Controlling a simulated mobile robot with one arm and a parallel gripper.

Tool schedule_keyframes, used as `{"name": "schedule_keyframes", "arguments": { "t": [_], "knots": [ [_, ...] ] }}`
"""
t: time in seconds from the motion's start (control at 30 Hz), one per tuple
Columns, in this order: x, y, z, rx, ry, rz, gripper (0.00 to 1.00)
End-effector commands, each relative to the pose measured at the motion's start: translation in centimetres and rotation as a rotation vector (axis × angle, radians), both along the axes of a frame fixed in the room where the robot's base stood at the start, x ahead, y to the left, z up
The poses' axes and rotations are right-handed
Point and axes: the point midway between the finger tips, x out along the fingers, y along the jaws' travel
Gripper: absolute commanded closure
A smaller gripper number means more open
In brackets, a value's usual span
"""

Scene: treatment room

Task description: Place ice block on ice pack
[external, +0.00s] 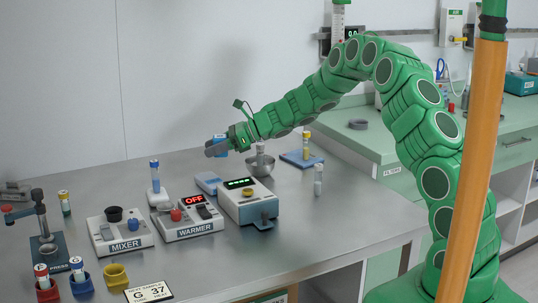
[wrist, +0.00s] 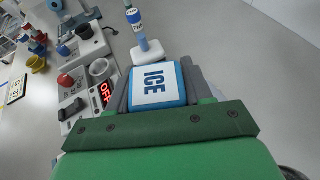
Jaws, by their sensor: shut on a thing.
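My gripper (external: 216,147) is shut on the ice block (wrist: 158,86), a white-faced block with blue sides and the word ICE. In the wrist view the grey fingers sit on either side of the block. In the external view only a small blue part of the block (external: 220,142) shows, held in the air above the bench. A flat light-blue slab (external: 208,182), which looks like the ice pack, lies on the bench below my gripper, behind the warmer and beside the box with a green display. I cannot pick it out in the wrist view.
The warmer (external: 187,218), reading OFF, and the mixer (external: 121,231) stand at the front left. A vial on a white stand (external: 158,192) rises left of the slab. The right front bench is clear.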

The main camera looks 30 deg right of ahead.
Motion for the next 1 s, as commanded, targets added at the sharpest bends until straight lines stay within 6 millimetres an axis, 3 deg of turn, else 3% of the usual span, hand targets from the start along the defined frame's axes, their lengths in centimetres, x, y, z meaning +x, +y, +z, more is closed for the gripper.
{"name": "schedule_keyframes", "arguments": {
  "t": [0.6, 1.0],
  "knots": [
    [4.4, 1.3, -5.1, -0.001, -0.001, 0.002, 0.82],
    [5.3, 1.6, -6.2, 0.000, -0.002, 0.002, 0.82]
  ]
}}
